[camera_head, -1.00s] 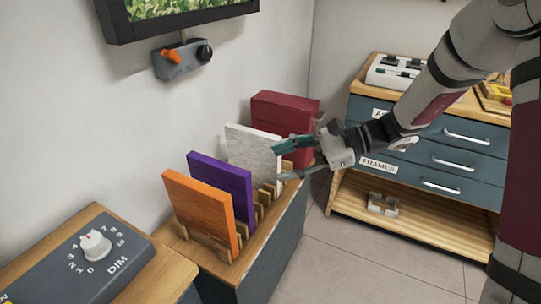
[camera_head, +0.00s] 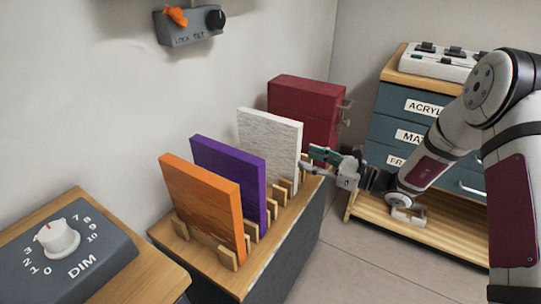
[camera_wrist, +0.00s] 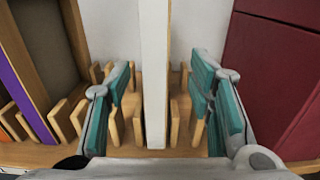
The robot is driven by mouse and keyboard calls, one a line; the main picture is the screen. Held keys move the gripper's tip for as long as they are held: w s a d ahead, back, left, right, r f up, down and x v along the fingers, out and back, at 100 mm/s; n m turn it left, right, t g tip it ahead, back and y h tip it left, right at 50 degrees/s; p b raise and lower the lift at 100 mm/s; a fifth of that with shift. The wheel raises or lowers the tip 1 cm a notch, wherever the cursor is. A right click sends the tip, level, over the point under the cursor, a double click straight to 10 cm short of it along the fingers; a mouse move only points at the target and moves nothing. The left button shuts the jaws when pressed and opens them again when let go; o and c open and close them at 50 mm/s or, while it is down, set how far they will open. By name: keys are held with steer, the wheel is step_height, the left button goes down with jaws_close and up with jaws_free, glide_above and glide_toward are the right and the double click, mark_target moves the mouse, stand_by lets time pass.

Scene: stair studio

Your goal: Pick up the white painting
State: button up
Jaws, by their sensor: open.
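The white painting (camera_head: 269,146) stands upright in a slotted wooden rack, behind the purple one in the head view. In the wrist view the white painting (camera_wrist: 154,75) shows edge-on, running down the middle between my fingers. My gripper (camera_head: 316,161) is open at the white painting's right edge. In the wrist view my gripper (camera_wrist: 160,108) has one teal-padded finger on each side of the white edge, with a gap on both sides. The lower part of the painting is partly hidden by the purple painting and the rack.
The purple painting (camera_head: 228,178) and orange painting (camera_head: 202,204) stand in the same rack (camera_head: 228,257). A dark red box (camera_head: 306,114) is close behind the white painting. A drawer cabinet (camera_head: 398,130) stands at right. A dial box (camera_head: 70,245) is at front left.

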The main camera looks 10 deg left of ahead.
mark_target(299, 156)
steer(key=x, duration=0.2)
steer(key=b+x, duration=0.2)
steer(key=x, duration=0.1)
steer(key=shift+s+a+f, duration=0.1)
steer(key=shift+s+a, duration=0.05)
steer(key=shift+a, duration=0.3)
steer(key=shift+w+a, duration=0.25)
steer(key=shift+a, duration=0.3)
steer(key=shift+c, duration=0.3)
jaws_close()
